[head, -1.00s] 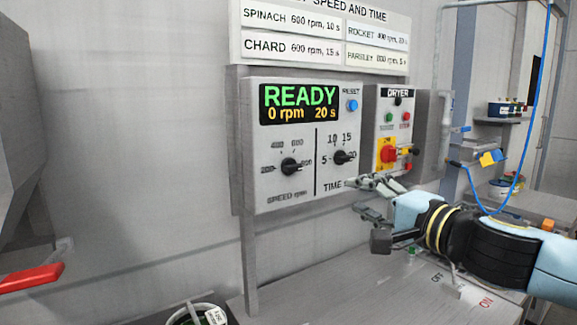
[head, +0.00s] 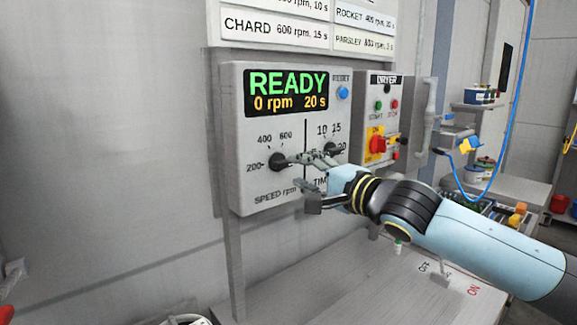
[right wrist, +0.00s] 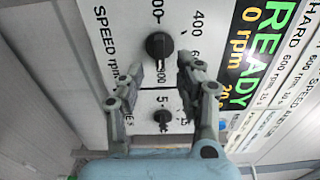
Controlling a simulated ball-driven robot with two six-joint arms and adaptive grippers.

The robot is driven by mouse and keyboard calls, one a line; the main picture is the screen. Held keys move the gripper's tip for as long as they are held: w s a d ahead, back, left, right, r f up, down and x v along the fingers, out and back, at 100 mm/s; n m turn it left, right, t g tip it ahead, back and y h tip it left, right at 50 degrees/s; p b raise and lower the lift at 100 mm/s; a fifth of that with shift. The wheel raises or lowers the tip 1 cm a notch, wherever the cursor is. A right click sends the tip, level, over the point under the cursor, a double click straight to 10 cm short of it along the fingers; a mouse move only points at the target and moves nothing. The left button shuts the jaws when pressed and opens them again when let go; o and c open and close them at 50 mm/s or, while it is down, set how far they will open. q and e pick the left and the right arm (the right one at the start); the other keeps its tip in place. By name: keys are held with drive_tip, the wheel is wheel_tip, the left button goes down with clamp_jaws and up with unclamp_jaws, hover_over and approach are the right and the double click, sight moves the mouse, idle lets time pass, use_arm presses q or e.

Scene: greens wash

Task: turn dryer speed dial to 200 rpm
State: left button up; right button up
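The speed dial (head: 278,161) is a black knob on the grey control panel (head: 240,205), with 200, 400 and 600 marked around it. In the right wrist view the dial (right wrist: 159,45) has its pale pointer line toward the mark that reads as 800. My right gripper (head: 294,174) is open at the panel, its fingertips just right of the dial. In the right wrist view the fingers (right wrist: 160,68) spread to either side of the dial's near edge; I cannot tell whether they touch it. The display (head: 287,93) reads READY, 0 rpm, 20 s. My left gripper is not in view.
The dryer switch box (head: 383,118), with a red rotary switch (head: 378,144), is to the right. A grey worktop (head: 330,270) lies below.

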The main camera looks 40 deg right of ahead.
sight(286, 166)
drive_tip(key=w, duration=0.3)
drive_tip(key=shift+w+a+b, duration=0.1)
drive_tip(key=shift+w+b, duration=0.15)
drive_tip(key=shift+b, duration=0.05)
drive_tip(key=shift+w, duration=0.35)
drive_tip(key=shift+w+a, duration=0.1)
drive_tip(key=shift+w, duration=0.1)
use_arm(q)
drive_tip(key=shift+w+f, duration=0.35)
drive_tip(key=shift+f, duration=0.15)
use_arm(e)
clamp_jaws()
